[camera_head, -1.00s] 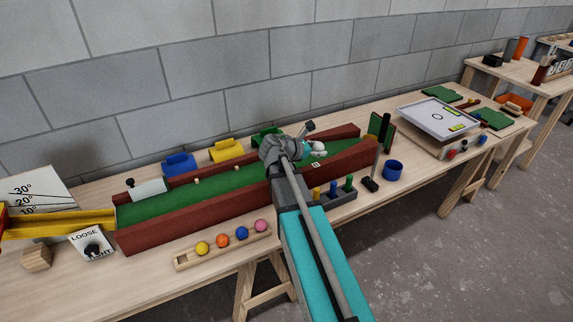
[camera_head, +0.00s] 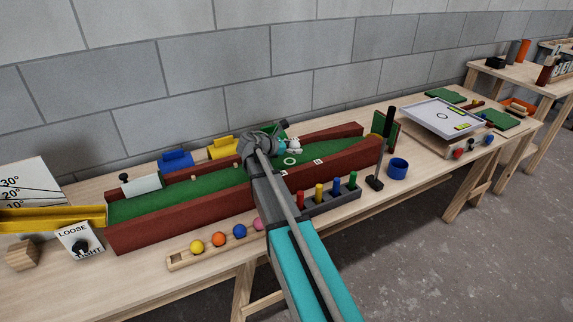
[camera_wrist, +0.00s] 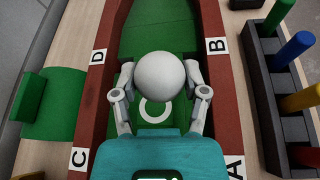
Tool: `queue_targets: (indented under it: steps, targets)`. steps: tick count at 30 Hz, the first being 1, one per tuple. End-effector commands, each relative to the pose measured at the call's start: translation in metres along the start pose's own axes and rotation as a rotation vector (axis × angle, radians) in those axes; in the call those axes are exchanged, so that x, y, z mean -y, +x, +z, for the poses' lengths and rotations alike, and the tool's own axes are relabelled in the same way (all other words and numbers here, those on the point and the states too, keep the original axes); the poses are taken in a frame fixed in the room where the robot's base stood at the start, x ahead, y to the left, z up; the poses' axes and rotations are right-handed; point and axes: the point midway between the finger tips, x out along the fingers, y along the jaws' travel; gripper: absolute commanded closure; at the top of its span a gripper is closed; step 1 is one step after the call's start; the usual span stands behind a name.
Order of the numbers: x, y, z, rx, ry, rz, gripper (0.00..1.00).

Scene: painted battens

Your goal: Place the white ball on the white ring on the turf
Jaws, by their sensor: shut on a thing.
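The white ball (camera_wrist: 160,76) is between the two fingers of my gripper (camera_wrist: 161,84), which is shut on it. In the wrist view the ball covers the upper edge of the white ring (camera_wrist: 146,116), which lies on the green turf (camera_wrist: 158,30). In the head view the ring (camera_head: 289,161) shows on the lane just below my gripper (camera_head: 291,145). The ball appears held above the turf; the exact height is hard to tell.
Dark red battens (camera_wrist: 218,60) marked with letters flank the turf. A rack of coloured pegs (camera_head: 330,201) and a tray of coloured balls (camera_head: 205,250) stand in front. A green block (camera_wrist: 50,103) is beyond the left batten in the wrist view.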

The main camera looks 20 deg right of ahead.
Motion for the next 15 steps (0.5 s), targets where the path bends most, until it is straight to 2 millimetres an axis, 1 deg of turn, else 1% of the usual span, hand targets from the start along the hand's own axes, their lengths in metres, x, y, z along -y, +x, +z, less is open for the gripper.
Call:
queue_targets:
  steps: [1,6,15]
  targets:
    - [-0.004,0.003,-0.009,0.0,0.0,0.0,0.87]
    - [-0.01,0.005,-0.018,0.0,0.0,-0.001,0.87]
    - [-0.011,0.005,-0.018,0.001,0.0,-0.001,0.87]
